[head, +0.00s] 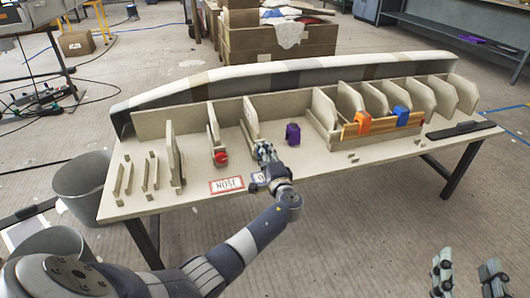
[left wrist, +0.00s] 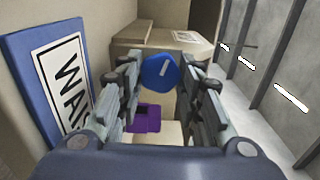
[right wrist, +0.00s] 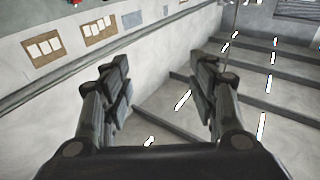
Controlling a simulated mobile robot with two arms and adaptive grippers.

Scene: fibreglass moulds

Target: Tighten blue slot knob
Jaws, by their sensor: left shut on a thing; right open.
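The blue slot knob (left wrist: 158,71) shows in the left wrist view as a round blue cap with a white slot mark, facing me. My left gripper (left wrist: 160,78) is shut on it, with one finger on each side. In the head view my left gripper (head: 264,152) is at the mould's front, beside an upright pale divider (head: 250,117), and hides the knob. I cannot tell how tight the knob is. My right gripper (head: 467,275) is open and empty, off the table at the lower right. Its spread fingers also show in the right wrist view (right wrist: 160,80).
A red knob (head: 221,158) is at the divider to the left, above the NOSE sign (head: 227,185). A purple part (head: 293,134) sits to the right. Orange (head: 363,123) and blue (head: 401,115) parts are further right. A blue-edged sign (left wrist: 30,60) is close to my left gripper.

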